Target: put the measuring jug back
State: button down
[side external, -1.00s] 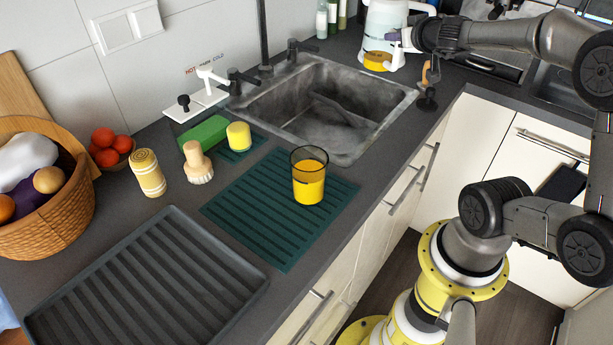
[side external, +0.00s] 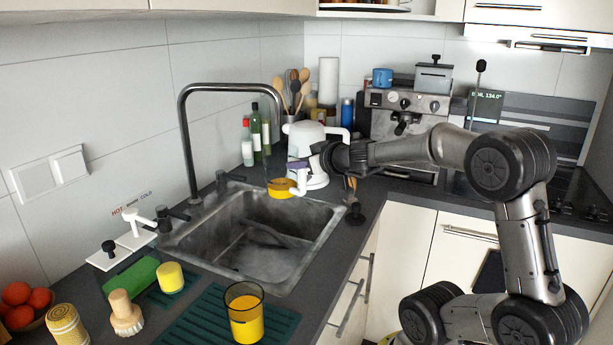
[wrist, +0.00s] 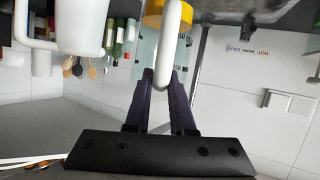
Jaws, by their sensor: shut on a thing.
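The measuring jug (side external: 280,188) looks clear, with yellow at its bottom and a white loop handle. It is at the far side of the sink, in front of a white kettle-like appliance (side external: 306,150). I cannot tell whether it touches the counter. My gripper (side external: 299,165) is shut on the handle. In the wrist view, which is upside down, my two dark fingers (wrist: 162,88) close around the white handle (wrist: 170,45). The jug's clear wall with dark marks (wrist: 149,58) and its yellow part (wrist: 154,14) show behind it.
The sink (side external: 250,240) lies in front of the jug, with a tall faucet (side external: 184,130) at its left. Bottles (side external: 256,133) and a utensil holder stand behind. A glass of yellow drink (side external: 245,310) stands on the green mat (side external: 190,325). A coffee machine (side external: 408,115) stands at the back right.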

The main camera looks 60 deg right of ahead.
jog(key=w+a+n+y, duration=0.2)
jog(key=a+n+y, duration=0.35)
jog(key=a, duration=0.75)
jog(key=w+a+n+y, duration=0.3)
jog(key=a+n+y, duration=0.3)
jog(key=a, duration=0.7)
jog(key=s+a+f+n+g+y, duration=0.1)
jog(key=s+a+n+g+y, duration=0.3)
jog(key=a, duration=0.8)
jog(key=s+a+n+g+y, duration=0.4)
jog(key=s+a, duration=0.4)
jog(key=a, duration=0.4)
jog(key=shift+s+f, duration=0.25)
jog(key=shift+f, duration=0.15)
